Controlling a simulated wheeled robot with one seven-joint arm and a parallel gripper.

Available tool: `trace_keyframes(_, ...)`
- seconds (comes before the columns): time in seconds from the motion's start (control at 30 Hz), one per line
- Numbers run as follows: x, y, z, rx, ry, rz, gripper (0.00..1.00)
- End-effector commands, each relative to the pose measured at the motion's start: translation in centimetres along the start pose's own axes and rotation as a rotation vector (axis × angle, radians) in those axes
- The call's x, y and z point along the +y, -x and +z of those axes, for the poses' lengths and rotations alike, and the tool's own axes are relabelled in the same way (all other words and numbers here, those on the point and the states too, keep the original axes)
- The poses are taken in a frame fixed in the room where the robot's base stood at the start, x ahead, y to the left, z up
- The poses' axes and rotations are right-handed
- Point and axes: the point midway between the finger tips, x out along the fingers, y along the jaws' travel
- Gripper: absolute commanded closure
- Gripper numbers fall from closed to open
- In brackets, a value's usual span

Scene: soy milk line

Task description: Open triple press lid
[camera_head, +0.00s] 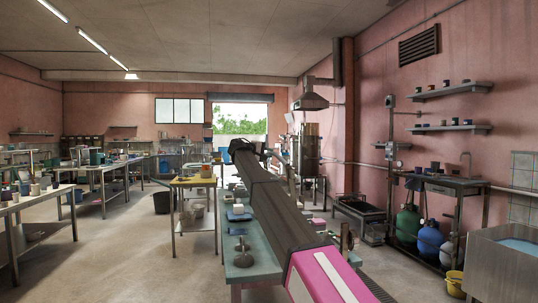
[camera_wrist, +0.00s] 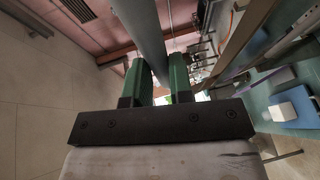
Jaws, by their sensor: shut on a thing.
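My gripper (camera_wrist: 159,68) shows in the wrist view with two green fingers on a dark bar. The fingers are shut on a smooth grey bar (camera_wrist: 145,28) that runs between them toward the top of the picture. What the grey bar joins to is out of sight, and I cannot tell whether it belongs to the triple press lid. In the head view my long dark arm with its pink section crosses the middle and hides much of the bench behind it. I cannot make out the gripper or a press lid clearly there.
A green-topped bench (camera_head: 262,270) stands under my arm, with a round metal piece (camera_head: 243,258) on it. A blue tray (camera_wrist: 298,120) with a white block (camera_wrist: 292,103) shows at right in the wrist view. A yellow-topped table (camera_head: 194,182) stands further back.

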Motion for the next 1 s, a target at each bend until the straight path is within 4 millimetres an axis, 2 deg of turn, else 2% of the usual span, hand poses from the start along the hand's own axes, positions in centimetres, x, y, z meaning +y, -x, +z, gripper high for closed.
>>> trace_keyframes(0.1,-0.5,-0.1,0.1,-0.002,-0.001,-0.012,1.00)
trace_keyframes(0.13,-0.5,-0.1,0.1,-0.002,-0.001,-0.012,0.69)
trace_keyframes(0.2,-0.5,-0.1,0.1,-0.002,-0.001,-0.011,0.54)
trace_keyframes(0.57,-0.3,0.5,0.1,0.000,0.000,-0.007,0.54)
trace_keyframes(0.67,-0.3,1.6,0.1,0.001,0.000,-0.006,0.54)
trace_keyframes(1.0,-0.3,7.8,0.1,0.000,0.000,-0.008,0.54)
